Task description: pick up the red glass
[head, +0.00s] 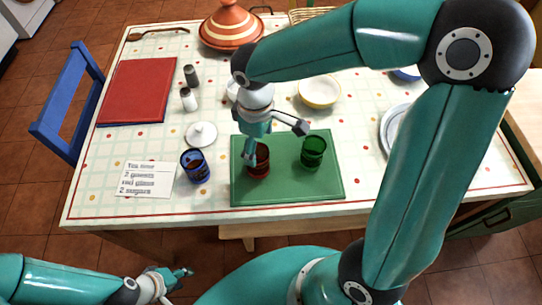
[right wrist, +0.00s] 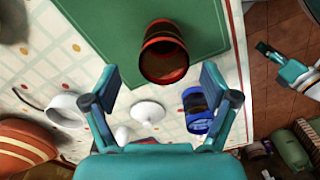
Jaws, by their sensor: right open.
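The red glass (head: 262,163) stands on the green mat (head: 290,196), left of the green glass (head: 313,150). In the head view, one finger of my right gripper (head: 275,144) partly covers it. In the right wrist view the red glass (right wrist: 165,48) shows between the spread fingers of my right gripper (right wrist: 160,74), near their tips. The fingers are open and appear clear of it. My left gripper (head: 180,272) is low at the front, off the table and far from the glass; its jaws are too small to judge.
A blue glass (head: 194,166) stands left of the mat, near a paper note (head: 146,179). A white lid (head: 201,134), shakers (head: 189,98), a bowl (head: 319,92) and a striped tagine (head: 231,30) lie farther back. A plate (head: 392,124) is at right, partly behind my arm.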

